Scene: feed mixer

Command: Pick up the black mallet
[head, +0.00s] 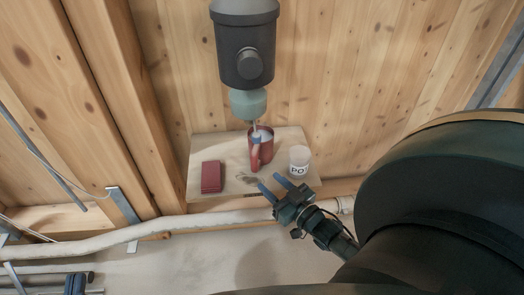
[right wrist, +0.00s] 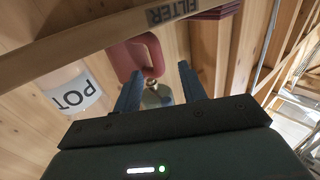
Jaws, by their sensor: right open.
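I cannot make out a black mallet in either view. My right gripper (head: 271,182) is open at the front of a small wooden shelf, its blue fingers pointing up at the shelf. In the right wrist view the two blue fingers (right wrist: 160,85) stand apart. A small greyish thing (right wrist: 156,96) shows between and beyond them, partly hidden; I cannot tell what it is. In the head view a small grey thing (head: 246,178) lies on the shelf left of the fingers. My left gripper is not clearly visible.
The shelf (head: 222,147) bears a red mug (head: 266,150), a red box (head: 211,177) and a white pot (head: 299,160). A dark mixer (head: 245,60) with a teal tip hangs above the mug. A pale pipe (head: 95,247) runs below the shelf. A FILTER label (right wrist: 165,14) is near the fingers.

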